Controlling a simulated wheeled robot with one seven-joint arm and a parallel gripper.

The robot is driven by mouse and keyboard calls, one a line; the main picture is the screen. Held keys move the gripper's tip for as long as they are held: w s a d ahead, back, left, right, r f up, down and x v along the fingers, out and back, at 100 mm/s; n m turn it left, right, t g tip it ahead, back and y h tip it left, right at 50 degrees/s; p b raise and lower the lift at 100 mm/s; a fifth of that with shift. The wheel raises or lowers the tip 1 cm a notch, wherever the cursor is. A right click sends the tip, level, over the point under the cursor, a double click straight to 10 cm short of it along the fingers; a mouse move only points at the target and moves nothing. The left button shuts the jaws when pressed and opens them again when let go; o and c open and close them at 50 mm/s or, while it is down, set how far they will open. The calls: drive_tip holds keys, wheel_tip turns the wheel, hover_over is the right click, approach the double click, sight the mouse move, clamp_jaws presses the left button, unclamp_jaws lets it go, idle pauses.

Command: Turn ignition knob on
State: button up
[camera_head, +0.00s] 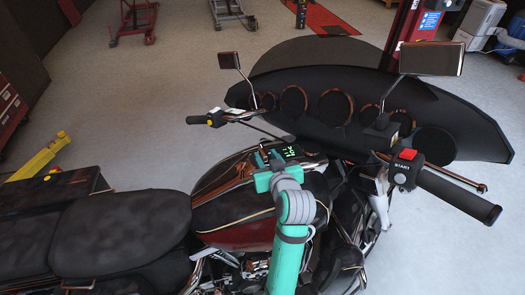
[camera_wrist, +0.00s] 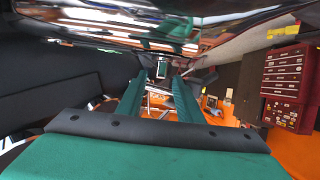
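The motorcycle (camera_head: 240,235) stands across the head view, its dark red tank in the middle. A small display with green digits (camera_head: 290,152) sits on top of the tank. My teal gripper (camera_head: 266,158) is over the tank, right beside this display. In the wrist view my gripper (camera_wrist: 160,80) has its two fingers apart, with a gap between them. A small dark piece with a pale face (camera_wrist: 161,70) shows between and beyond the fingertips; I cannot tell whether it is the ignition knob. The knob is not clearly seen in the head view, where the gripper covers that spot.
The right handlebar grip (camera_head: 458,197) carries a red START switch (camera_head: 408,155). The black seat (camera_head: 120,230) is at left. Shiny bodywork (camera_wrist: 150,30) lies close in the wrist view.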

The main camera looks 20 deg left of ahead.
sight(264, 153)
drive_tip(key=shift+x, duration=2.4)
clamp_jaws()
